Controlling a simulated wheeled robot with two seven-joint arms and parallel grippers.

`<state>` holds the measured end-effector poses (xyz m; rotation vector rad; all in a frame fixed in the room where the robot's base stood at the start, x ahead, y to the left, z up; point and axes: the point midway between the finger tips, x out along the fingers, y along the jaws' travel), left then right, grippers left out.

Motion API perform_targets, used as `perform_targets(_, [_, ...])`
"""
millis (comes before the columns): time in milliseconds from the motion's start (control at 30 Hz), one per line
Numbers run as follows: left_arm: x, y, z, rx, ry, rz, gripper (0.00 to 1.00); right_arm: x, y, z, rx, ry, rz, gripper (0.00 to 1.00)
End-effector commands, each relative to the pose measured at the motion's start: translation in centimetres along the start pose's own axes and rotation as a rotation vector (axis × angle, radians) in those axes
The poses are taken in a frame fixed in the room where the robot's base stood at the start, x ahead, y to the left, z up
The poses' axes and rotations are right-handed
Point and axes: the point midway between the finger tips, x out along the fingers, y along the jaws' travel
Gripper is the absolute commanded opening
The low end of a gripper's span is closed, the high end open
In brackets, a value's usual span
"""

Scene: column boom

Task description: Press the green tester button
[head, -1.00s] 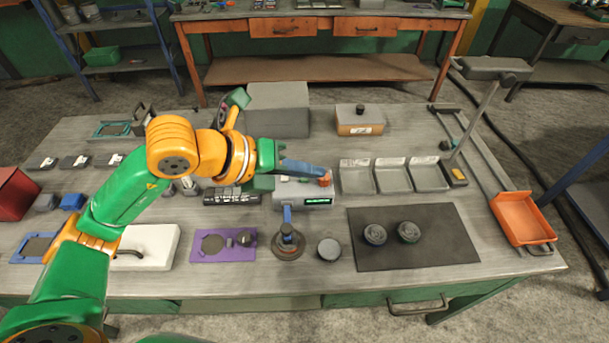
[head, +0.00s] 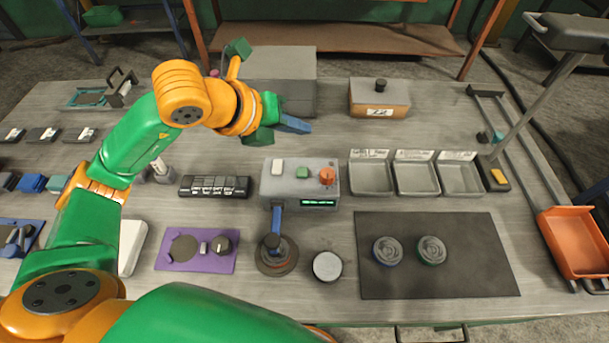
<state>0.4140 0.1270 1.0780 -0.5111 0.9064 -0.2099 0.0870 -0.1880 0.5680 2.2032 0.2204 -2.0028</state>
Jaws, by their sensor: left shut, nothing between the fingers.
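The tester is a grey box (head: 288,190) in the middle of the bench. Its top carries a white button (head: 277,167), a green button (head: 302,172) and an orange-red knob (head: 327,176). A small display with green characters (head: 318,203) is lit on its front. My left gripper (head: 306,128) has its blue fingers shut and empty. It shows behind the tester, apart from it, pointing right. All three controls are in plain sight. My right gripper is not in view.
A blue-stemmed stand (head: 277,225) is in front of the tester. Grey trays (head: 371,178) are to its right, a dark mat (head: 400,280) with two round parts at front right. A grey box (head: 275,65) and a drawer box (head: 379,98) stand behind. A lamp arm (head: 535,105) rises at right.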

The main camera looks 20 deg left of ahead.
Motion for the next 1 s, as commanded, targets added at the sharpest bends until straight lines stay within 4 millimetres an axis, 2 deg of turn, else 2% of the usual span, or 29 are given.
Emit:
perform_targets(33, [0.8,0.6,-0.6,0.0,0.0,0.0,0.0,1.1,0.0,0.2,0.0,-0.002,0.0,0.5])
perform_targets(400, [0.7,0.5,-0.5,0.0,0.0,-0.001,0.0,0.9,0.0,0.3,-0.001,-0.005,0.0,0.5])
perform_targets(567, [1.1,0.8,-0.8,0.0,0.001,0.0,0.0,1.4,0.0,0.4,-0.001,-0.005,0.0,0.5])
perform_targets(1000, [5.2,3.8,-3.8,-0.001,0.002,0.001,0.0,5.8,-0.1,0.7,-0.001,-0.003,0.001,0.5])
